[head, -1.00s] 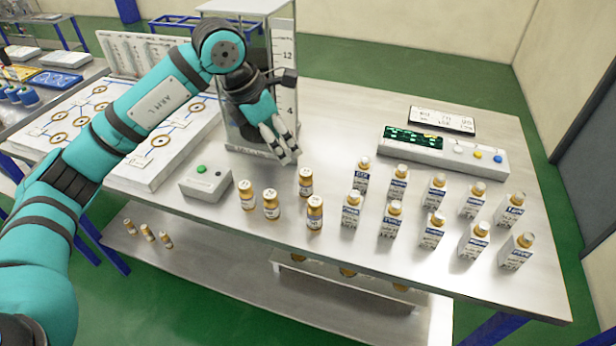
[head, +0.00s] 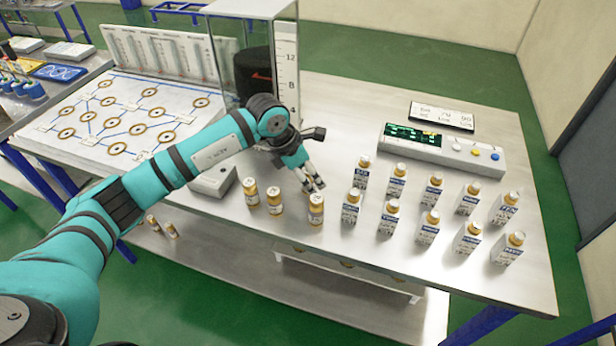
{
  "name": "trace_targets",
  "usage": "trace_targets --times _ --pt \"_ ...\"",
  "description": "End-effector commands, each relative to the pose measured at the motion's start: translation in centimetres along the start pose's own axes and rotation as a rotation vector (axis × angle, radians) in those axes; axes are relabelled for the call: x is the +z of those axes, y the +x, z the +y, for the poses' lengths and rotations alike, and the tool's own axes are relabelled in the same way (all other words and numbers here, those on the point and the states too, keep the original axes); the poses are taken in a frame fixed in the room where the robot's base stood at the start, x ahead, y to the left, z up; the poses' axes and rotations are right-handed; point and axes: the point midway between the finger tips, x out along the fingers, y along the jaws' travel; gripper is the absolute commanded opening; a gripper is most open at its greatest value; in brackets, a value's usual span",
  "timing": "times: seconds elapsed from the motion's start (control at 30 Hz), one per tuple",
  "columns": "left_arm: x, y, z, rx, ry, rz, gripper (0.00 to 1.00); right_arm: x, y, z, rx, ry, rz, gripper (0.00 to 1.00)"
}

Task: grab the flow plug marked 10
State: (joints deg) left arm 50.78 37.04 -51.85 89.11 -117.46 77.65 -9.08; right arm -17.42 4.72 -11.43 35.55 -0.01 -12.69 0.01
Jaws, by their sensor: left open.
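Several small brass-capped cylinders with white labels, which look like the flow plugs, stand on the metal table. Visible are a left one (head: 250,191), a middle one (head: 275,201) and a right one (head: 316,209). Their markings are too small to read, so I cannot tell which is marked 10. Another one seen earlier behind these is now hidden by my gripper. My left gripper (head: 315,186) is open, pointing down just behind the right cylinder. I cannot tell whether it touches anything. My right gripper is not in view.
Two rows of square, gold-capped bottles (head: 427,227) stand to the right. A console (head: 440,150) and a display (head: 441,116) lie behind them. A glass tank (head: 222,62), a small box (head: 212,181) and a diagram board (head: 60,157) are at left.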

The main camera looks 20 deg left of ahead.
Motion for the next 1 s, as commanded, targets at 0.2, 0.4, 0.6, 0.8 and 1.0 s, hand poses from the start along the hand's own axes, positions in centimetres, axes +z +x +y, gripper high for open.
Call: trace_targets --times 0.2,0.4,0.6,0.8,1.0 --pt "0.0 0.3 0.0 0.001 0.0 0.0 0.58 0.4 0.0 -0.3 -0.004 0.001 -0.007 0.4" --pt "0.0 0.3 0.0 0.001 0.0 0.0 0.37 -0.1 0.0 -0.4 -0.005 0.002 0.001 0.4" --pt "0.0 0.2 0.0 0.001 -0.001 0.0 0.11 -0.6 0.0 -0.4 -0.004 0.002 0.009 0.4" --pt "0.0 0.2 0.1 0.001 0.0 -0.002 0.0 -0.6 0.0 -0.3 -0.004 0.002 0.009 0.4" --pt "0.1 0.0 0.1 0.002 0.0 -0.003 0.0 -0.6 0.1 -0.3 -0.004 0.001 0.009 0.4"
